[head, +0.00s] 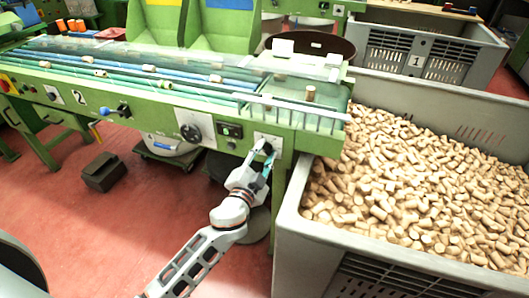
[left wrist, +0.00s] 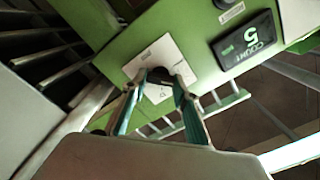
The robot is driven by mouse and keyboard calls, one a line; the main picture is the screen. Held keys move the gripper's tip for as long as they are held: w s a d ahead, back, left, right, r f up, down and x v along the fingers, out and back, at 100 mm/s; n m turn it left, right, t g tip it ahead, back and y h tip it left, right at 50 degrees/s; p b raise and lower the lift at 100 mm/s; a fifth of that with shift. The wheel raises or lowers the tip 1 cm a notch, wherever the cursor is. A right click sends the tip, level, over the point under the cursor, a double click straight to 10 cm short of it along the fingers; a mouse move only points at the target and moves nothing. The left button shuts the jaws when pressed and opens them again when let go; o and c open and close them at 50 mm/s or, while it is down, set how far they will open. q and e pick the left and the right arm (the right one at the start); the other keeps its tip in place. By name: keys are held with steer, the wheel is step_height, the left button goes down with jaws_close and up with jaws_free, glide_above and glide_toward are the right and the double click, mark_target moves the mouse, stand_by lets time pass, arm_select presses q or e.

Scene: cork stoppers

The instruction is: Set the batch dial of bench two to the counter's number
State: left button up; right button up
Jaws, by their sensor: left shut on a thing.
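Bench two (head: 156,98) is the green bench with a white 2 at its left front. At its right end a white plate (head: 261,137) carries the batch dial, mostly hidden by my left gripper (head: 266,153). In the left wrist view the dark dial knob (left wrist: 158,74) sits between the fingertips of the left gripper (left wrist: 157,86), which is shut on it. The marks on the plate (left wrist: 180,68) are too small and covered to read. The counter (left wrist: 246,43) beside it reads COUNT 5; it also shows in the head view (head: 231,131). My right gripper is not in view.
A grey crate (head: 287,222) full of corks stands close right of the bench end. Another crate marked 1 (head: 414,62) is behind it. A black dial (head: 191,133) and a blue-tipped lever (head: 119,109) are farther left on the bench front. A dark block (head: 103,172) lies on the red floor.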

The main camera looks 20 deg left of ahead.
arm_select(q)
steer(key=shift+m, duration=1.1)
steer(key=o, duration=1.1)
steer(key=shift+s, duration=0.1)
steer(key=s, duration=1.2)
steer(key=shift+a, duration=0.2)
